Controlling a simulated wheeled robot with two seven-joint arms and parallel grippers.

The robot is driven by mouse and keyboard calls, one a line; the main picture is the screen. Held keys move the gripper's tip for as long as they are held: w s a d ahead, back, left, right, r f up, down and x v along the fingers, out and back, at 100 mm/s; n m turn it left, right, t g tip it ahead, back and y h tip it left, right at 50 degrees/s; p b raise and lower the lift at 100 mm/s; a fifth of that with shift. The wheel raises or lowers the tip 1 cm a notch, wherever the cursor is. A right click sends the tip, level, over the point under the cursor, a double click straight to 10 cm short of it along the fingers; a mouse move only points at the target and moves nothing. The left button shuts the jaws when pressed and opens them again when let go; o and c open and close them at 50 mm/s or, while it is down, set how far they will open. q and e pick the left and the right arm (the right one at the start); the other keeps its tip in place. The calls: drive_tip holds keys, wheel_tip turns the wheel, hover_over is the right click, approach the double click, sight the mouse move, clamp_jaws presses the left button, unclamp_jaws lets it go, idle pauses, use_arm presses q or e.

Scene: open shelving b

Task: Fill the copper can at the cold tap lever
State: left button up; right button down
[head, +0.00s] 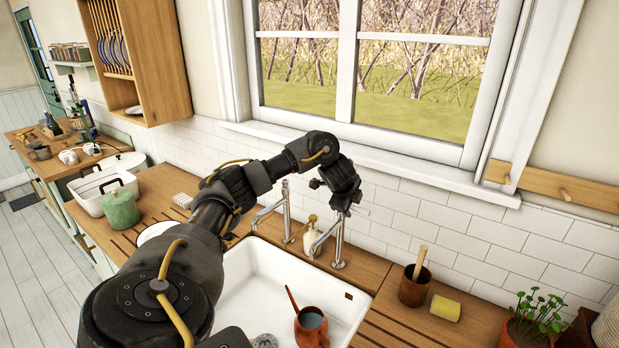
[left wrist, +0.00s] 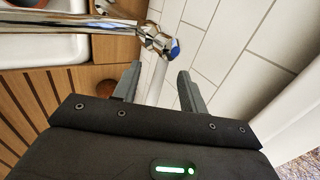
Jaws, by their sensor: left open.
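The copper can (head: 310,334) stands in the white sink at the front, with a brown handle or stick rising to its left. Its inside looks grey; I cannot tell whether that is water. The cold tap (head: 339,243) stands behind the sink at the right, its spout over the basin. In the left wrist view its blue-marked head (left wrist: 174,47) is just beyond my fingers, and the pale lever (left wrist: 157,78) lies between them, apparently untouched. My left gripper (head: 347,205) is open at the top of this tap; it also shows in the left wrist view (left wrist: 158,84). My right gripper is out of view.
A second tap (head: 286,215) and a soap bottle (head: 311,236) stand left of the cold tap. A brown pot (head: 414,287), a yellow sponge (head: 445,308) and a plant (head: 535,318) are on the right counter. The tiled wall and window sill (head: 380,164) are close behind the gripper.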

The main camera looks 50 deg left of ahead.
use_arm(q)
drive_tip(key=v, duration=1)
drive_tip(key=shift+s+r, duration=0.15)
drive_tip(key=shift+r, duration=0.1)
